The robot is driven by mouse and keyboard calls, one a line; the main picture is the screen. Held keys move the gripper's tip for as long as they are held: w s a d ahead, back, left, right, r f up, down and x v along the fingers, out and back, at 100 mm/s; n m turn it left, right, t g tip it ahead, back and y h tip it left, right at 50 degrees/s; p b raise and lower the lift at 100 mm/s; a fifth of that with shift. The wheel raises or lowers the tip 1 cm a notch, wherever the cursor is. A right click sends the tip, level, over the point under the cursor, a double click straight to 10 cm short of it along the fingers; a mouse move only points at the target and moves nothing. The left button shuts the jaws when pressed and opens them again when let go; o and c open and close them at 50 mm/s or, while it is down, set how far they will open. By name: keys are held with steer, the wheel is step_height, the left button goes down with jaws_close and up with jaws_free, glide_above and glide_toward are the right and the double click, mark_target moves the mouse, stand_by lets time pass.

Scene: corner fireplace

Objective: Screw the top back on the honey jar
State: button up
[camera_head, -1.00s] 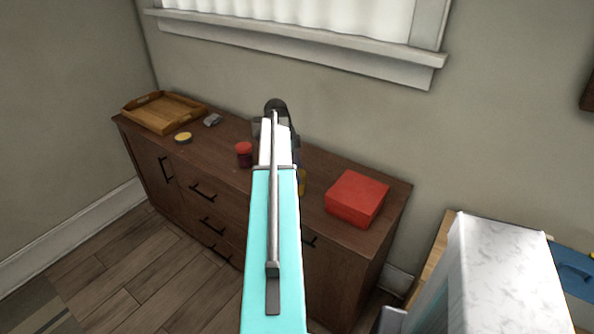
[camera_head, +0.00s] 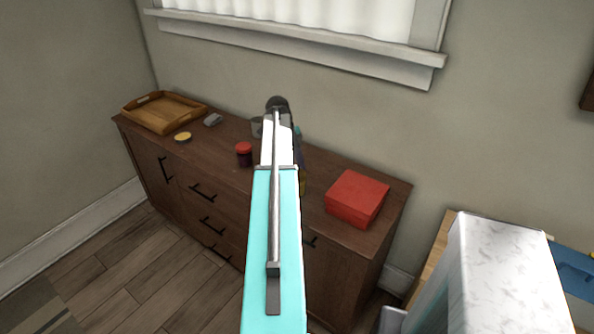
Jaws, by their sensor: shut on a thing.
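The dark wooden sideboard (camera_head: 385,205) holds a wooden tray (camera_head: 163,112), a small grey object (camera_head: 213,119), a dark jar with a red lid (camera_head: 244,155) and a red box (camera_head: 356,198). A grey item (camera_head: 257,127) is partly hidden by my arm. The wall and window sill rise behind.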

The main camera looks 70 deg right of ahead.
steer(key=shift+f, duration=0.1)
steer(key=o, duration=1.2)
steer(key=shift+r+p, duration=1.5)
steer(key=shift+r, duration=1.6)
